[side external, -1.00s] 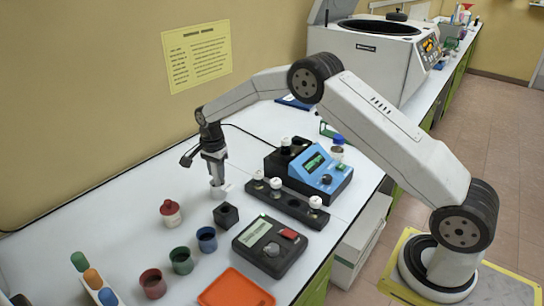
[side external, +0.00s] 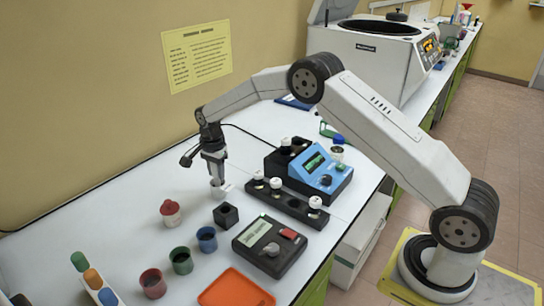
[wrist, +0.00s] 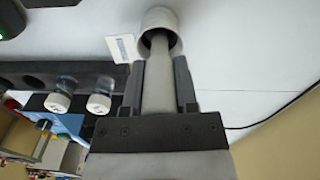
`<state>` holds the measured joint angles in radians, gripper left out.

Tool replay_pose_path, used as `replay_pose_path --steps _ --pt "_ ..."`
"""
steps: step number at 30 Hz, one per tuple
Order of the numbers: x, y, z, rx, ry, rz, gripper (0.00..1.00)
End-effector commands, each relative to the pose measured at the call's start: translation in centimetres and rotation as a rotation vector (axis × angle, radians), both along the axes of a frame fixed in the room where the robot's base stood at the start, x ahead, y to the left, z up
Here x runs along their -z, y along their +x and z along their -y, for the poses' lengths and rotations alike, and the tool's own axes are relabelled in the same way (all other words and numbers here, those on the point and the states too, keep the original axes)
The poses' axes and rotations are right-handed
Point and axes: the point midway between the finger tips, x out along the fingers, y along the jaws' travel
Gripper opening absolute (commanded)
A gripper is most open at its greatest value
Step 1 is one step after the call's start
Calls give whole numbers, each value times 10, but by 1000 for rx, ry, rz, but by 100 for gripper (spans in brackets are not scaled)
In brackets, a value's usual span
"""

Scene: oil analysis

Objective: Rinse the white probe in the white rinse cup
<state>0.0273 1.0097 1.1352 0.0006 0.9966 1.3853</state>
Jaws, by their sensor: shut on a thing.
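My gripper (side external: 215,174) is above the white table, shut on the white probe (wrist: 160,92), with a finger on each side of it in the wrist view (wrist: 160,85). The probe points into the mouth of the white rinse cup (wrist: 158,22). The cup also shows below my fingers in the side view (side external: 219,191). The probe's lower end is hidden inside the cup's dark opening, so I cannot tell how deep it is or whether it touches the wall. A small white label card (wrist: 122,48) is beside the cup.
A black rack (side external: 290,203) with several white-topped pieces stands to the right, near a blue instrument (side external: 322,174). A red-topped jar (side external: 171,213), a black block (side external: 226,215), coloured cups, a dark meter (side external: 268,248) and an orange tray (side external: 236,289) are nearer the front.

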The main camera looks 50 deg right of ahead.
Motion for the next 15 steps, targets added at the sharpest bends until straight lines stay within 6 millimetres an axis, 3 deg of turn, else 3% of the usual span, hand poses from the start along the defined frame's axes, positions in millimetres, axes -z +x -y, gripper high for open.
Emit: replay_pose_path --steps 15 --pt "-9 0 0 0 0 1 0"
